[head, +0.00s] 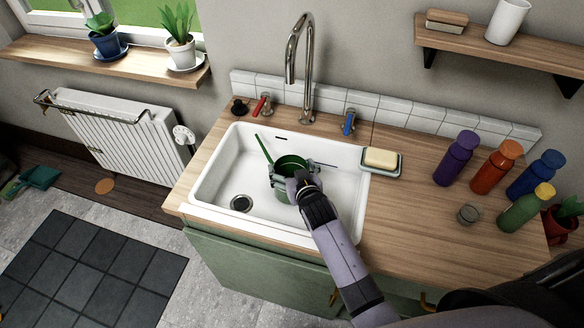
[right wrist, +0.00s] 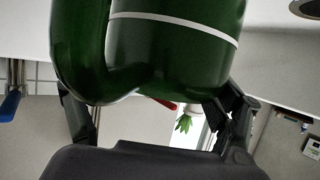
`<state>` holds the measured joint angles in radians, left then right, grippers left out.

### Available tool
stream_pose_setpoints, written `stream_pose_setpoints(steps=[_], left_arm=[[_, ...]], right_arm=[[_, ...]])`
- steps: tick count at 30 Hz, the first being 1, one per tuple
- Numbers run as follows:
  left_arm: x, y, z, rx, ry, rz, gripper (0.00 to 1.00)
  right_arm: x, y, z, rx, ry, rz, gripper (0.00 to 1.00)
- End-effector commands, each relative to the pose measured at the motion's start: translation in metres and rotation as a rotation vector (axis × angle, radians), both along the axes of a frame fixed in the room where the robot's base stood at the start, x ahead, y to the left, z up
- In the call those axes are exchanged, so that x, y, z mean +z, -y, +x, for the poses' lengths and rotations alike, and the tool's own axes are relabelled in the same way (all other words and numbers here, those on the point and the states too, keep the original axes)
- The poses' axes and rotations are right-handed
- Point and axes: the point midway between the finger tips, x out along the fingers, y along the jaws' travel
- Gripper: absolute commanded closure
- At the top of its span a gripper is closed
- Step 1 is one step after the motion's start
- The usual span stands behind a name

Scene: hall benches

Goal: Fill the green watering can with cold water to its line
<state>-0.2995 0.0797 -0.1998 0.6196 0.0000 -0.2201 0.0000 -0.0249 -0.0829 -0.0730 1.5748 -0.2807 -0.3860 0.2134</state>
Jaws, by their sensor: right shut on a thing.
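The green watering can (head: 291,163) is inside the white sink (head: 222,183), its long spout pointing to the upper left. My right gripper (head: 290,184) is shut on the can. In the right wrist view the can (right wrist: 180,55) fills the top between the fingers (right wrist: 158,125), with a white line around its body. The chrome faucet (head: 308,75) stands behind the sink. A red-handled tap (head: 260,105) is left of it and a blue-handled tap (head: 349,121) right of it. No water stream shows. The can's water level cannot be made out. My left gripper is not in view.
A soap bar on a dish (head: 381,161) sits at the sink's right edge. The drain (head: 241,203) is at the sink's left. A wall shelf (head: 500,50) hangs upper right.

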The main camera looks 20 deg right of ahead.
Motion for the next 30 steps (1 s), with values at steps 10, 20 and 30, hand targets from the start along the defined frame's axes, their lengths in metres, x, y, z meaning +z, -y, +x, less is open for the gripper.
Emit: stream_pose_setpoints(steps=[10,20,30], left_arm=[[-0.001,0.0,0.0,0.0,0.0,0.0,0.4],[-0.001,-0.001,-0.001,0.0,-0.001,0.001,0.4],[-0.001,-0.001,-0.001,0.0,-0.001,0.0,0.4]], right_arm=[[-0.002,0.0,0.0,0.0,0.001,0.0,0.01],[-0.002,0.0,0.0,0.0,-0.001,0.0,0.0],[0.045,0.0,0.001,0.0,0.005,0.0,0.0]])
